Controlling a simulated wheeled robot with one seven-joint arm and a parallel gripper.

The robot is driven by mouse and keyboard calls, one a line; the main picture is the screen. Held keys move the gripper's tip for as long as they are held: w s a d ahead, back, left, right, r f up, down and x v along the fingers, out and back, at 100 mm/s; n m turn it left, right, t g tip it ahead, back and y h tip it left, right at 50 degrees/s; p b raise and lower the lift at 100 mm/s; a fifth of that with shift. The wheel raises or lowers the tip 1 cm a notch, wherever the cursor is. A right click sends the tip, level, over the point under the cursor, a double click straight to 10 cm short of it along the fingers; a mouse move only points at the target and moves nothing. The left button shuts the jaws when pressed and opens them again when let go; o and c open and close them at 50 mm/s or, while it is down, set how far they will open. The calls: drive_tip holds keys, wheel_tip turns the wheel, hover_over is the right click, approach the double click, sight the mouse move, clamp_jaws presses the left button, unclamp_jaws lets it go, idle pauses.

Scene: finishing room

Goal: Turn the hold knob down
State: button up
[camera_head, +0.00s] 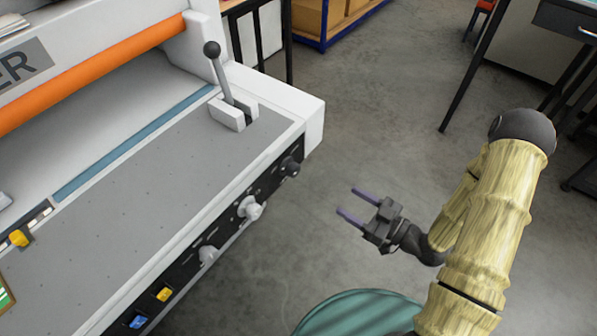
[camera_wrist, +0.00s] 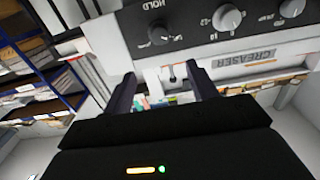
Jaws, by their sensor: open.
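The hold knob (camera_wrist: 159,33) is a small black dial under the printed word HOLD in the wrist view. In the head view the black hold knob (camera_head: 290,166) sits at the right end of the machine's dark front panel. My gripper (camera_head: 347,203) is open and empty, held in the air to the right of the panel, with its fingers pointing toward it. In the wrist view my gripper's two fingers (camera_wrist: 160,72) stand apart just below the knob in the picture. They do not touch it.
Two light grey knobs (camera_head: 249,208) (camera_head: 208,255) sit along the same panel, with blue and yellow switches (camera_head: 163,293) further left. A lever (camera_head: 226,85) stands on the machine top. A teal round stool (camera_head: 360,314) is below my arm. The floor right of the machine is open.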

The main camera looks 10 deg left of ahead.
sight(297, 171)
drive_tip(key=p+x, duration=0.1)
drive_tip(key=x, duration=1.6)
drive_tip(key=shift+a+p, duration=0.15)
drive_tip(key=shift+p, duration=0.15)
drive_tip(key=c, duration=1)
